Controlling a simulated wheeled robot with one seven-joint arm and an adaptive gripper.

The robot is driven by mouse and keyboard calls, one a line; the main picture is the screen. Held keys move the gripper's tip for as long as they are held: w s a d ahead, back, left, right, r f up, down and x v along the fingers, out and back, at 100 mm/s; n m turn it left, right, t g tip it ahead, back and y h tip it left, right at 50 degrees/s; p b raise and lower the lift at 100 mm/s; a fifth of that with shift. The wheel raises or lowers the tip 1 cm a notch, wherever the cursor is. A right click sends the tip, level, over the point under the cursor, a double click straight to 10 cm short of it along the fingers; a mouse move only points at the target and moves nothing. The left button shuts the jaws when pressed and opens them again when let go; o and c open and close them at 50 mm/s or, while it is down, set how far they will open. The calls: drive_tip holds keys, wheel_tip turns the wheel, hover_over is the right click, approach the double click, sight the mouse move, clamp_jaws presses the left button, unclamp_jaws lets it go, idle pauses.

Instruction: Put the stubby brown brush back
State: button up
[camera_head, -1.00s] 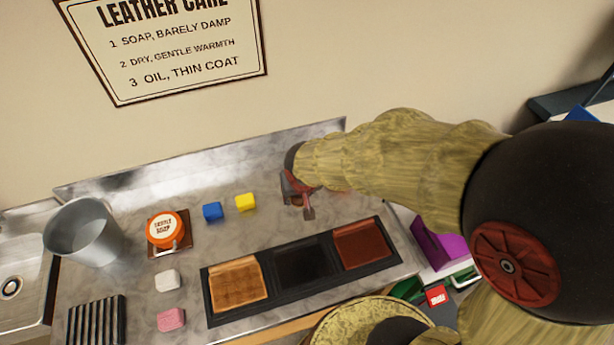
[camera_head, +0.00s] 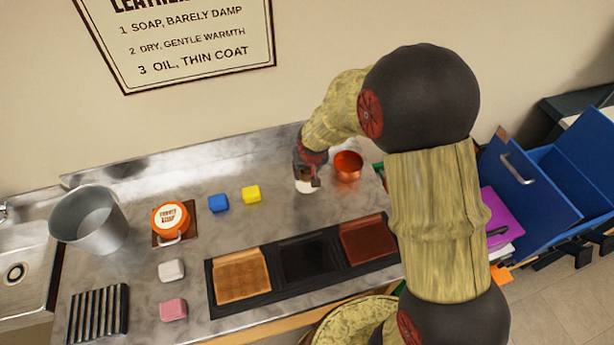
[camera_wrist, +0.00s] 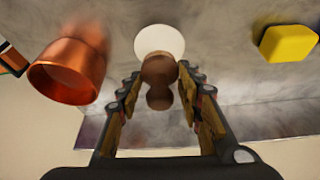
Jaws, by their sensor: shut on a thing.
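My gripper (camera_head: 307,176) is over the metal counter, left of a copper cup. In the wrist view my gripper (camera_wrist: 161,105) is shut on the stubby brown brush (camera_wrist: 158,75), with a finger on each side of its rounded brown handle. A pale round end of the brush points away from the palm. In the head view only this pale end (camera_head: 305,187) shows below the fingers; my gripper hides the rest. I cannot tell whether the brush touches the counter.
The copper cup (camera_head: 348,166) stands close to the gripper; it also shows in the wrist view (camera_wrist: 70,68). Yellow (camera_head: 251,194) and blue (camera_head: 218,203) blocks lie to the left. A black tray (camera_head: 278,297) with leather swatches lies in front. A grey bucket (camera_head: 90,220) stands far left.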

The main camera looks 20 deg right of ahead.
sight(307, 174)
drive_tip(key=shift+w+f+b, duration=0.1)
drive_tip(key=shift+f+b, duration=0.4)
drive_tip(key=shift+f, duration=1.05)
drive_tip(key=shift+f, duration=0.2)
drive_tip(key=o, duration=1.2)
drive_tip(key=shift+c, duration=0.2)
drive_tip(key=shift+o, duration=0.3)
drive_tip(key=shift+r, duration=0.1)
